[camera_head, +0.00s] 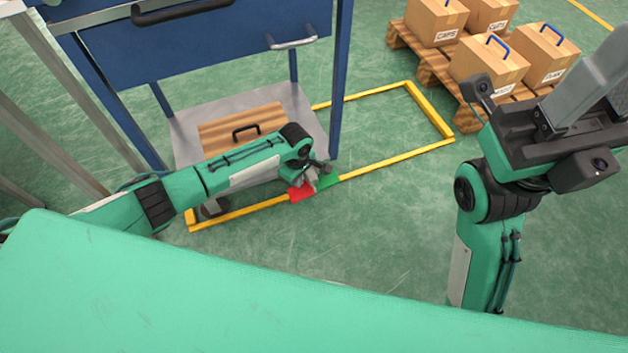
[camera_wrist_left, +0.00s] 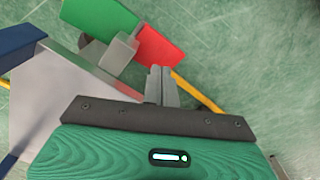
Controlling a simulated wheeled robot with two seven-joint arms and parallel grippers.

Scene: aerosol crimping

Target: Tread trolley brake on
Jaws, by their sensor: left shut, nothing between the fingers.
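The blue trolley (camera_head: 200,48) stands at upper left with a grey lower shelf (camera_head: 185,135). At the shelf's front right corner, low over the floor, are a red pedal plate (camera_head: 300,192) and a green pedal plate (camera_head: 328,181). My left gripper (camera_head: 313,180) points down at them and partly hides them. In the left wrist view the shut, empty fingers (camera_wrist_left: 161,82) end at the edge of the red plate (camera_wrist_left: 160,47); whether they touch it I cannot tell. The green plate (camera_wrist_left: 100,18) lies beyond a grey block. My right gripper (camera_head: 600,80) is raised at upper right.
A wooden case (camera_head: 240,126) with a black handle lies on the lower shelf. A yellow floor outline (camera_head: 395,159) runs around the trolley's place. A pallet (camera_head: 432,72) with several cardboard boxes (camera_head: 485,62) stands at upper right. The floor between is clear.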

